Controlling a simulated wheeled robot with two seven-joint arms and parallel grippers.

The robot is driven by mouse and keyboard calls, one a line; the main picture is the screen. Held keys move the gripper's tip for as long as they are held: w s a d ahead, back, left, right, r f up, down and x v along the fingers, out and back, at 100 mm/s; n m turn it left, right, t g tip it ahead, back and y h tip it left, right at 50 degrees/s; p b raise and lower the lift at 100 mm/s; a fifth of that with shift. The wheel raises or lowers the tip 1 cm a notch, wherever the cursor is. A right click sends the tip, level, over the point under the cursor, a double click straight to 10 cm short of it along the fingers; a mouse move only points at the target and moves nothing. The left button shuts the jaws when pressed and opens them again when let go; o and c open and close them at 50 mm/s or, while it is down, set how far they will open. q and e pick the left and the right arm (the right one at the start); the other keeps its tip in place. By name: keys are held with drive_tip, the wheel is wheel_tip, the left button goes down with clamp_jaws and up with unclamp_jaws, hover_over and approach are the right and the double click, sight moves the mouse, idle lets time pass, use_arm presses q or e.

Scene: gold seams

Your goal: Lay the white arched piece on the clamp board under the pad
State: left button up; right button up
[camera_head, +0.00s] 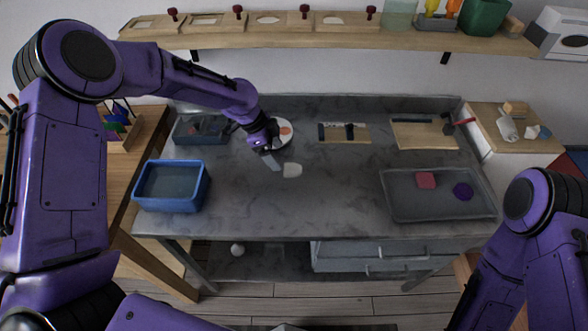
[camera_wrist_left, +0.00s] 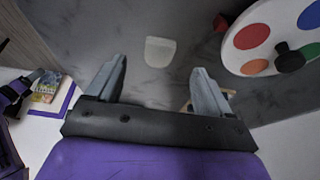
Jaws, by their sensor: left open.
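The small white arched piece (camera_head: 292,170) lies flat on the grey worktop, near the middle. It also shows in the left wrist view (camera_wrist_left: 160,51), ahead of the fingertips and between their lines. My left gripper (camera_head: 272,162) is open and empty, just left of the piece and apart from it; its two spread fingers show in the wrist view (camera_wrist_left: 161,76). A wooden board (camera_head: 418,137) with a red-handled clamp (camera_head: 458,123) lies at the back right of the worktop and looks like the clamp board. Its pad is too small to make out. My right gripper is out of view.
A blue bin (camera_head: 172,207) stands at the front left. A palette (camera_wrist_left: 255,40) lies behind my left gripper. The middle front is clear.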

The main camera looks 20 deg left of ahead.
sight(287, 168)
use_arm(q)
drive_tip(key=shift+w+d+f, duration=0.15)
drive_tip(key=shift+w+f, duration=0.05)
drive_tip(key=shift+f, duration=0.4)
drive_tip(key=p+x, duration=0.1)
drive_tip(key=x, duration=0.1)
drive_tip(key=p+x, duration=0.1)
drive_tip(key=x, duration=0.1)
drive_tip(key=shift+s+d+f, duration=0.15)
drive_tip(key=shift+d+f, duration=0.1)
drive_tip(key=shift+f, duration=0.1)
drive_tip(key=shift+d+f, duration=0.1)
drive_tip(key=shift+f, duration=0.25)
drive_tip(key=shift+r, duration=0.1)
drive_tip(key=c, duration=1.3)
